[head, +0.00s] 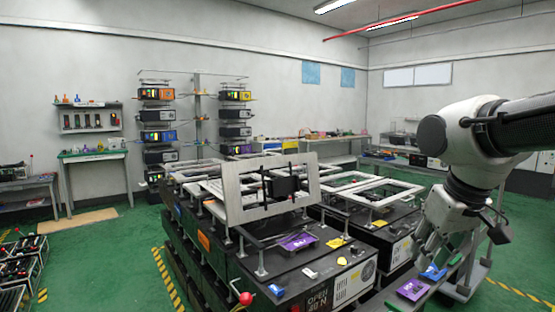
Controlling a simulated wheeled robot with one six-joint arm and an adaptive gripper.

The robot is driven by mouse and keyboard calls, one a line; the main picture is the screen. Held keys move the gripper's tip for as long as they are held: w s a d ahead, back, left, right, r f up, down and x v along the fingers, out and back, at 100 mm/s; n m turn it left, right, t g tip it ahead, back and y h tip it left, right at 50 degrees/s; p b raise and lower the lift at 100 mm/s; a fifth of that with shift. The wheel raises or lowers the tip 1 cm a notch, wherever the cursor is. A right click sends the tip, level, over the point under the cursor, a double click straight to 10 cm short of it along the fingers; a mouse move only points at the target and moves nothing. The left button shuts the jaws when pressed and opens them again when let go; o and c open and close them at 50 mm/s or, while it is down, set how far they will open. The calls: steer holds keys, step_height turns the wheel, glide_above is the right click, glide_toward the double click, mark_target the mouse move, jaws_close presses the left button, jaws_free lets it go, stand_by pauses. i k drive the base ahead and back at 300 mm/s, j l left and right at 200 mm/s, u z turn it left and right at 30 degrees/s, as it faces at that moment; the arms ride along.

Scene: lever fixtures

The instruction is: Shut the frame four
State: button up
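A silver rectangular frame (229,203) stands tilted up on the front black box, near the middle of the head view. A dark block shows in its opening. Other pale frames (378,188) lie about flat on stands on the boxes behind and to the right. I cannot read a number on any frame, so I cannot tell which is frame four. My gripper (428,262) hangs at the right, pointing down, well apart from the tilted frame. Whether its fingers are open is too small to tell.
The black boxes (290,290) fill the middle, with a red ball-topped lever (246,298) at the front left. Purple plates (298,241) lie on top. A low bench (462,283) is under my gripper. Green floor (105,255) is free at the left.

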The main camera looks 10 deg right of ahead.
mark_target(235, 214)
steer(key=j+z, duration=0.2)
steer(key=j, duration=0.25)
steer(key=k+j+z, duration=0.15)
steer(key=j, duration=0.3)
steer(key=j+z, duration=0.2)
steer(key=j, duration=0.2)
steer(key=i+j+z, duration=0.15)
steer(key=j, duration=0.25)
steer(key=i+j+z, duration=0.15)
steer(key=j, duration=0.25)
steer(key=j+z, duration=0.1)
steer(key=j, duration=0.3)
steer(key=i+j+z, duration=0.15)
steer(key=j, duration=0.3)
steer(key=i+j, duration=0.1)
steer(key=j, duration=0.3)
steer(key=i+j, duration=0.1)
steer(key=j, duration=0.3)
steer(key=z, duration=0.05)
